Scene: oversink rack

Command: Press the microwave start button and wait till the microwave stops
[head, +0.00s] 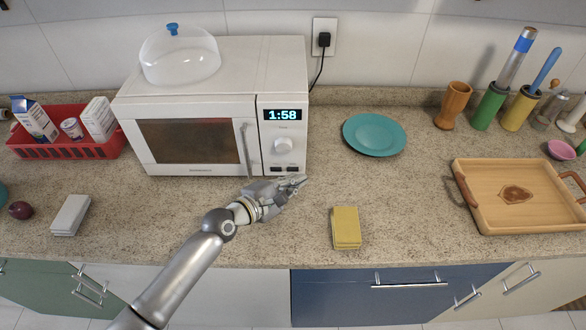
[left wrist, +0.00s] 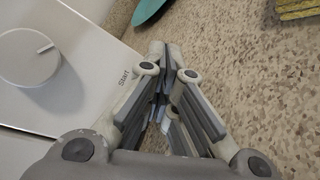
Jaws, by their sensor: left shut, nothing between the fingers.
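The white microwave (head: 190,110) stands on the counter against the wall, with its door closed. Its lit display (head: 283,115) reads 1:58. Below the display is a round knob (head: 283,145), which also shows in the left wrist view (left wrist: 28,57). My left gripper (head: 301,181) is shut and empty, at the lower right corner of the microwave front. In the left wrist view, its fingers (left wrist: 163,85) lie just beside the printed "Start" label (left wrist: 124,77). The fingers hide the area by the label, so I cannot tell whether they touch the button. My right gripper is not in view.
A clear dome (head: 180,55) sits on the microwave. A red basket (head: 70,150) stands left, a teal plate (head: 374,135) right. A yellow sponge-like block (head: 346,228) lies in front, and a wooden tray (head: 480,218) at far right. The counter between plate and block is clear.

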